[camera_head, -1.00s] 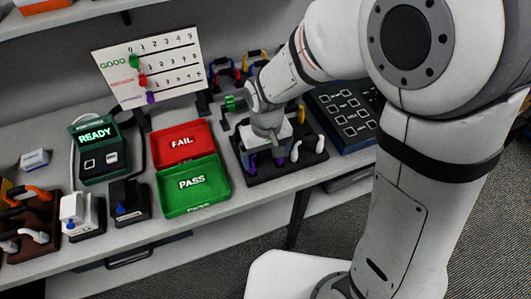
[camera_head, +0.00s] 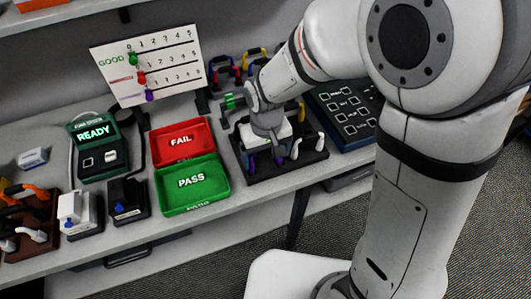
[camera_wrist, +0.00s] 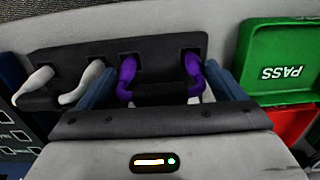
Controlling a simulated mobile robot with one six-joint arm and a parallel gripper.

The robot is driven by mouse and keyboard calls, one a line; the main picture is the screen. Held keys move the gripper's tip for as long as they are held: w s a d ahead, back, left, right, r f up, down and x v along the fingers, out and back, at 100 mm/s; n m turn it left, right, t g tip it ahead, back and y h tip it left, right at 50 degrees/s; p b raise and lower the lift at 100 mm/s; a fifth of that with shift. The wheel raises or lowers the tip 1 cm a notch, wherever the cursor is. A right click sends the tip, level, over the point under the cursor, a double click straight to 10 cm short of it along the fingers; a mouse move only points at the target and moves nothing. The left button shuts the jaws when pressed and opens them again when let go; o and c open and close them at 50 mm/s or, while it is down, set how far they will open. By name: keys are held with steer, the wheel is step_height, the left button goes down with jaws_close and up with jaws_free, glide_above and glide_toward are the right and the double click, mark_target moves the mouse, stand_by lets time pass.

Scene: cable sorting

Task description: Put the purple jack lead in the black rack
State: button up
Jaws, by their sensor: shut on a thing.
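The black rack (camera_head: 287,168) sits on the bench below my gripper in the head view and spans the top of the wrist view (camera_wrist: 75,62). My gripper (camera_wrist: 160,88) is shut on the purple jack lead (camera_wrist: 126,78), which lies between its blue fingers. Both purple ends meet the rack at its slots in the wrist view; how deep they sit is hidden. In the head view, purple parts (camera_head: 252,164) show just under my gripper (camera_head: 267,152). A white lead (camera_wrist: 80,88) stands in the rack beside it.
The green PASS tray (camera_head: 191,182) and red FAIL tray (camera_head: 182,144) lie left of the rack. A dark button panel (camera_head: 350,112) stands to its right. A tester reading READY (camera_head: 97,140) and a brown rack (camera_head: 32,227) are farther left. Coloured leads (camera_head: 225,70) hang behind.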

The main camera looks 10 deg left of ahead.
stand_by(0.3)
steer(key=o, duration=0.9)
steer(key=shift+c, duration=0.2)
steer(key=shift+r+p, duration=2.95)
steer(key=shift+r, duration=1.05)
